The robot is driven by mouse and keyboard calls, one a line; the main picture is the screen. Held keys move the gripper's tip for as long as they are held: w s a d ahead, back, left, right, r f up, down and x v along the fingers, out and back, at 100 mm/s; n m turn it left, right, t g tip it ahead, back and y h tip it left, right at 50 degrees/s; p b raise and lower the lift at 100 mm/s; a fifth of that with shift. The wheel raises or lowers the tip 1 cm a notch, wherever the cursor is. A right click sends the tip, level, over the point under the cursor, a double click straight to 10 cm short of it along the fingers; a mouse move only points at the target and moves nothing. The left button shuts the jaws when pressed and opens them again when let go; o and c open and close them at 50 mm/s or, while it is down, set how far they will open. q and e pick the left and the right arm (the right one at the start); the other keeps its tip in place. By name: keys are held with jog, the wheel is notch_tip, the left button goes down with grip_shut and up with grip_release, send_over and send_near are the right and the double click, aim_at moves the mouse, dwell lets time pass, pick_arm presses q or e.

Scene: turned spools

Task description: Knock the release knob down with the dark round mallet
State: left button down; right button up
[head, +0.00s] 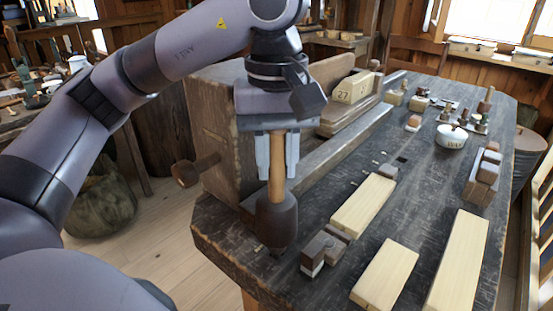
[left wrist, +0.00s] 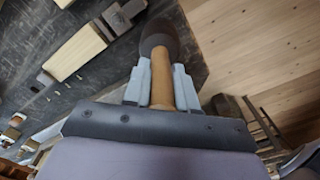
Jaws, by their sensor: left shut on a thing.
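My left gripper (head: 277,170) is shut on the light wooden handle (head: 277,150) of the mallet, which hangs head down. The mallet's dark round head (head: 276,215) is over the near left corner of the bench; whether it touches anything below is unclear. The left wrist view also shows the gripper (left wrist: 160,88) around the handle and the dark head (left wrist: 158,36) beyond the fingers. My right gripper is not in view.
The dark bench top (head: 400,205) carries pale boards (head: 363,205), a small dark block (head: 318,255) just right of the mallet head, and a white pot (head: 451,136). A large wooden block (head: 215,125) stands behind my gripper. Floor shows at left.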

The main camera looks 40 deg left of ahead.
pick_arm(q)
jog(key=shift+r+p, duration=0.3)
jog(key=shift+r, duration=0.55)
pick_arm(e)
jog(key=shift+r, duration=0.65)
pick_arm(q)
jog(key=shift+f, duration=0.1)
notch_tip(320, 180, up, 6)
jog(key=p, duration=0.6)
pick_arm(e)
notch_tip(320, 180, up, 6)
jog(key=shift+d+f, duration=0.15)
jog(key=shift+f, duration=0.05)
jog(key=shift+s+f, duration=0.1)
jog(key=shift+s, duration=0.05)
